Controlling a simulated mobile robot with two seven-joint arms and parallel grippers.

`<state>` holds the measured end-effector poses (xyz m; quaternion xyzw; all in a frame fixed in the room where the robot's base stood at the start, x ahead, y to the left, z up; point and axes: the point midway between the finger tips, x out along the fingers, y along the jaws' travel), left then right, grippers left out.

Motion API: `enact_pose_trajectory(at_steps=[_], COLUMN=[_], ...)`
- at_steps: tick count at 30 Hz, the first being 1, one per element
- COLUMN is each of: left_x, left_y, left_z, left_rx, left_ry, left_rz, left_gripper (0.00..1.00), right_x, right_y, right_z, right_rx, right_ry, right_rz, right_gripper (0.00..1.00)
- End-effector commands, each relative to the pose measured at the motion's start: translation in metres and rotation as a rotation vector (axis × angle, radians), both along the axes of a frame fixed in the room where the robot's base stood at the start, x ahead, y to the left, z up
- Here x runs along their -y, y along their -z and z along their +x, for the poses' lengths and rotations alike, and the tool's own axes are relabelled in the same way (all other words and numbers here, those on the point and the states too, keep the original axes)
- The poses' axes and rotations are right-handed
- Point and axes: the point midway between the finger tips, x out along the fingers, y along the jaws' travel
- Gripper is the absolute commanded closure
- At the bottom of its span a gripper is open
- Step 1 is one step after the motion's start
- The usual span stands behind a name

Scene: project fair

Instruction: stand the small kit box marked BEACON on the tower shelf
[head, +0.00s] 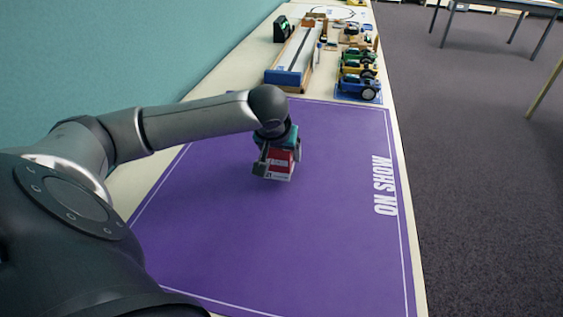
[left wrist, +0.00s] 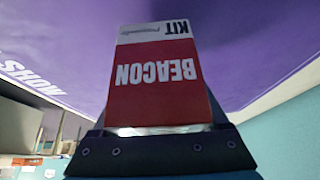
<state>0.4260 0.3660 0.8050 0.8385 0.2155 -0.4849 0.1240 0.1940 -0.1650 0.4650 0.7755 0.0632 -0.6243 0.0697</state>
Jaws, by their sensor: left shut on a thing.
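The small kit box is red and white; in the left wrist view its face (left wrist: 157,77) reads BEACON and KIT, upside down in the picture. In the head view the box (head: 283,161) is in my left gripper (head: 274,170), which is shut on it. The gripper points down over the purple ON SHOW mat (head: 320,235). I cannot tell whether the box touches the mat or hangs a little above it. No tower shelf can be made out in these views. My right gripper is not in view.
Beyond the mat stand a long wooden ramp with a blue end (head: 284,78), several small wheeled vehicles (head: 358,85) and a dark device with a green screen (head: 282,29). The mat around the box is bare. A wall runs along the left; the table's right edge drops to carpet.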

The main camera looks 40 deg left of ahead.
Motion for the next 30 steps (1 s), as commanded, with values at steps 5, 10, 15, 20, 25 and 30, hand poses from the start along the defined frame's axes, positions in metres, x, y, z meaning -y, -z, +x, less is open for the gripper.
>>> enact_pose_trajectory(at_steps=[5, 10, 15, 20, 25, 30], left_x=[0.0, 0.0, 0.0, 0.0, 0.0, 0.0], left_y=[0.021, 0.027, 0.026, 0.027, 0.029, 0.029], left_z=[0.0, 0.0, 0.0, 0.0, 0.0, 0.0], left_rx=[-0.001, 0.002, 0.002, 0.001, 0.0, 0.0], left_ry=[-0.001, 0.0, 0.0, 0.0, 0.0, 0.0], left_rz=[0.0, -0.001, -0.001, -0.001, -0.001, -0.001], left_gripper=[0.95, 0.95, 0.95, 0.95, 0.1, 0.0], right_x=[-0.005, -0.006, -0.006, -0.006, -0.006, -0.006], right_y=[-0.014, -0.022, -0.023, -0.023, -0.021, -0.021], right_z=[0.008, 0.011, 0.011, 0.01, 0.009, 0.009], right_rx=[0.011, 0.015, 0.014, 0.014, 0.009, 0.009], right_ry=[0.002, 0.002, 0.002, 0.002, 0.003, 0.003], right_rz=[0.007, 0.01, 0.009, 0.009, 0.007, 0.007], right_gripper=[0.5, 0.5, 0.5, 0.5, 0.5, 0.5])
